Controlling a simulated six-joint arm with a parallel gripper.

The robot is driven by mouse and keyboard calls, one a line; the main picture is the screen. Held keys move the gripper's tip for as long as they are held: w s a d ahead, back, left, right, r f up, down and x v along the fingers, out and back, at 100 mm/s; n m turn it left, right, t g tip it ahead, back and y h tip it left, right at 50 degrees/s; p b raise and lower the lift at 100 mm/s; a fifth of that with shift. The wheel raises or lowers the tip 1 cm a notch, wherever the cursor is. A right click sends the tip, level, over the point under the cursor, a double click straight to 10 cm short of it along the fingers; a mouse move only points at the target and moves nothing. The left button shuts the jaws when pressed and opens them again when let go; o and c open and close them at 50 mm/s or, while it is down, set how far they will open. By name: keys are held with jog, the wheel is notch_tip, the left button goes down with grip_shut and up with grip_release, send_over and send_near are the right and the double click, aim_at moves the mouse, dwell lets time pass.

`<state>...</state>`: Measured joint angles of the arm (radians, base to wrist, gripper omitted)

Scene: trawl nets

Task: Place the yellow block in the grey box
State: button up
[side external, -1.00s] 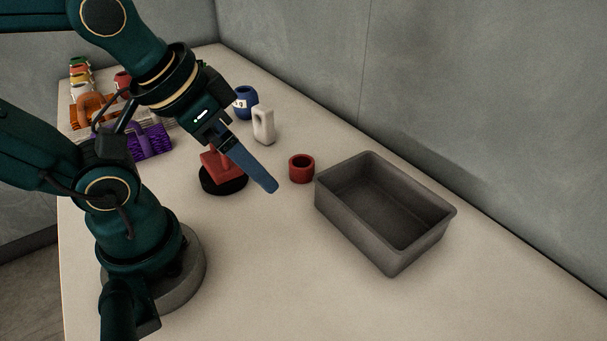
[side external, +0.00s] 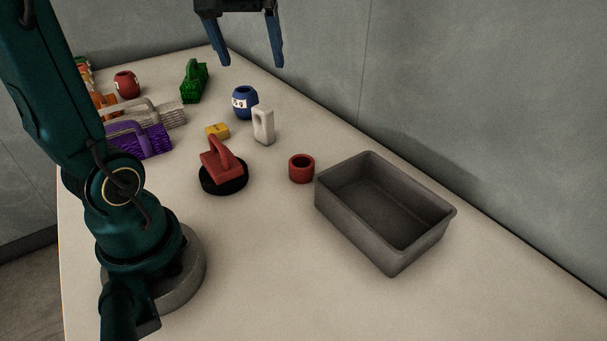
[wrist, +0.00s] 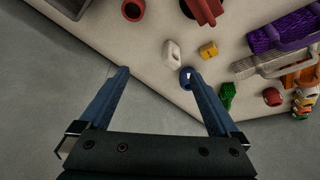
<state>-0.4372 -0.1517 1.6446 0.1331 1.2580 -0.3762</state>
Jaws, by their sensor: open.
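The small yellow block (side external: 217,131) lies on the table behind the red-handled tool and left of the white handled piece; it also shows in the wrist view (wrist: 208,50). The empty grey box (side external: 385,255) stands open at the right of the table, and part of it shows at the top left of the wrist view (wrist: 66,6). My gripper (side external: 252,62) is open and empty, high above the far part of the table. In the wrist view its blue fingers (wrist: 161,78) are spread apart, with the yellow block beyond them.
Close to the block are a white handled piece (side external: 264,126), a blue pot (side external: 245,103) and a red-handled tool on a black disc (side external: 222,168). A red ring (side external: 301,168) stands beside the box. Purple (side external: 146,143) and green (side external: 195,82) brushes lie farther left. The front table is clear.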

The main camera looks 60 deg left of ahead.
jog(key=a+f+n+g, duration=0.15)
jog(key=a+n, duration=0.35)
jog(key=a, duration=0.5)
jog(key=n+g+y, duration=0.1)
jog(key=n+g, duration=0.1)
jog(key=n, duration=0.2)
send_over(217, 128)
jog(key=d, duration=0.2)
jog(key=f, duration=1.6)
jog(key=shift+s+d+f, duration=0.1)
jog(key=shift+d+f, duration=0.15)
jog(key=shift+f, duration=0.05)
jog(key=shift+x, duration=2.8)
jog(key=shift+r, duration=0.1)
grip_shut()
